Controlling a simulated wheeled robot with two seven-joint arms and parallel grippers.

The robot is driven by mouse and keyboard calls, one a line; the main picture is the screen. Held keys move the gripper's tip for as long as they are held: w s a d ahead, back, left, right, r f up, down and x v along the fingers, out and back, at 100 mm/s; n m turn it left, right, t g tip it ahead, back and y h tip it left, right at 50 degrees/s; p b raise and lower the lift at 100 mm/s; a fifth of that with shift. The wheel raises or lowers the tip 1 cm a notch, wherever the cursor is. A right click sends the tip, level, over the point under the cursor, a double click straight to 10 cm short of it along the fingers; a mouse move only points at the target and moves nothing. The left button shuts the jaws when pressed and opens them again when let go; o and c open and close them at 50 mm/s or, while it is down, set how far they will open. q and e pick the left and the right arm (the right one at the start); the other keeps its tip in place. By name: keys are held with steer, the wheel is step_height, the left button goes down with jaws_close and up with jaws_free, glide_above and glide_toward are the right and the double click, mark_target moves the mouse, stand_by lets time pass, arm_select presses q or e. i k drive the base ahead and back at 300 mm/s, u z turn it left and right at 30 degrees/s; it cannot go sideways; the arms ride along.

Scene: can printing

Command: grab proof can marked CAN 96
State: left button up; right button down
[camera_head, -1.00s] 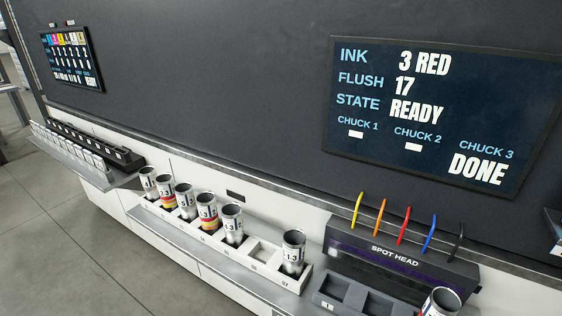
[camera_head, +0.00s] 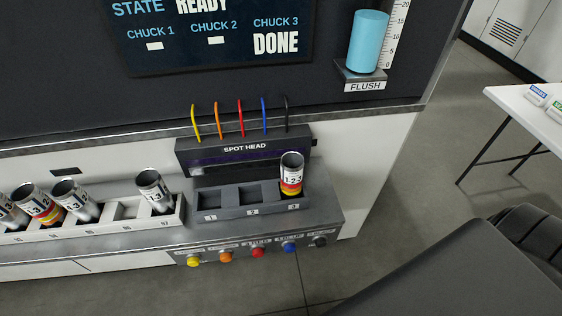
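No can in view has a readable "CAN 96" mark. A silver can (camera_head: 291,172) with red and yellow bands and "1-2-3" printed on it stands in the chuck 3 slot of the spot head (camera_head: 228,198). The other two slots of the spot head are empty. The can rack (camera_head: 178,221) to the left holds several silver cans, one of them (camera_head: 154,191) in its right end slot. The slot just left of that can is empty.
A wall screen (camera_head: 220,30) reads STATE READY, with DONE under CHUCK 3. Coloured knobs (camera_head: 258,251) line the cabinet front. A blue flush cylinder (camera_head: 367,42) stands on a wall bracket at right. A white table (camera_head: 520,105) is far right, with open floor between.

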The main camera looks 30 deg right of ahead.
mark_target(292, 163)
steer(key=u, duration=1.85)
steer(key=k, duration=1.65)
steer(key=z, duration=2.4)
steer(key=i, duration=0.5)
steer(key=z, duration=0.05)
